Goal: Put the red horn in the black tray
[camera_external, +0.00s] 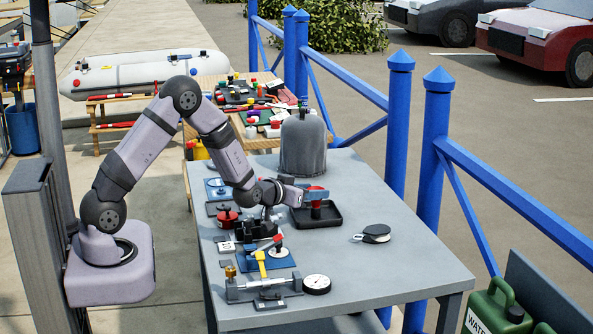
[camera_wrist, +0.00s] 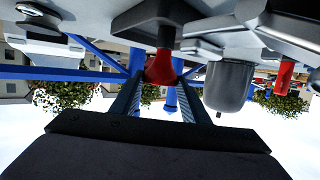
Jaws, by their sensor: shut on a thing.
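The red horn (camera_external: 317,190) is between the fingers of my gripper (camera_external: 314,195), with its red part at finger height and a darker part pointing down. The black tray (camera_external: 334,221) lies on the grey table directly below it. The horn's lower end appears within the tray's outline; I cannot tell whether it touches the tray floor. In the wrist view, which is upside down, the red horn (camera_wrist: 160,68) sits between the two fingers (camera_wrist: 158,80), with the dark tray (camera_wrist: 125,22) beyond it. My gripper is shut on the horn.
A grey covered dome-like object (camera_external: 303,147) stands just behind the tray. A black and white pulley-like item (camera_external: 376,233) lies to its right. A red pot (camera_external: 227,217), a gauge (camera_external: 317,284) and several fittings crowd the left and front. The table's right side is clear.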

